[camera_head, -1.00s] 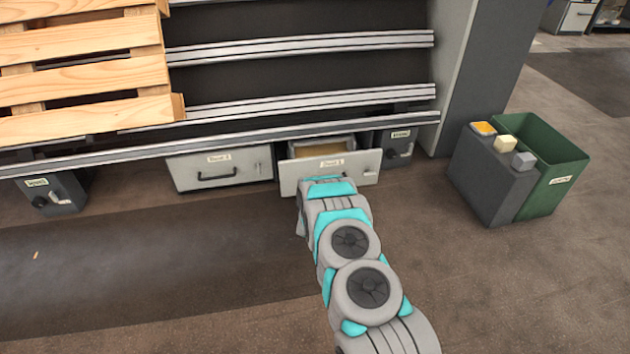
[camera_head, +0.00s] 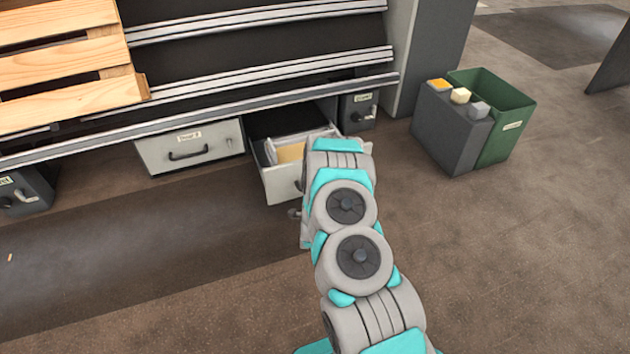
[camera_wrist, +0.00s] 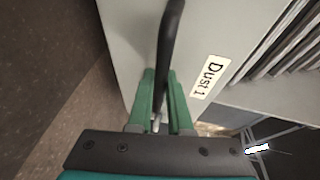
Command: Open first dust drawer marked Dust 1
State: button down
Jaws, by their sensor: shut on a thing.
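The dust drawer (camera_head: 278,186) under the rails is pulled out, with its inside showing from above. Its label (camera_wrist: 211,77) reads "Dust 1" in the wrist view. In the wrist view, my gripper (camera_wrist: 160,85) has its green fingers on either side of the drawer's black bar handle (camera_wrist: 171,30) and is shut on it. In the head view my arm covers the right part of the drawer front and most of the handle and gripper. A yellowish content (camera_head: 290,152) and a pale divider show inside the drawer.
A second, closed drawer (camera_head: 218,140) with a black handle is at left. A grey latch box (camera_head: 358,113) stands just right of the open drawer. A wooden pallet (camera_head: 60,65) lies on the rails above. A green bin (camera_head: 505,135) and grey block stand at right. The floor in front is clear.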

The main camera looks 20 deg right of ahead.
jog(key=shift+s, duration=0.25)
jog(key=c, duration=0.8)
grip_release()
jog(key=shift+c, duration=0.2)
jog(key=shift+s, duration=0.1)
jog(key=v, duration=0.7)
jog(key=shift+s+a+p, duration=0.15)
jog(key=shift+s+p, duration=0.05)
jog(key=shift+p, duration=0.2)
jog(key=shift+r, duration=0.1)
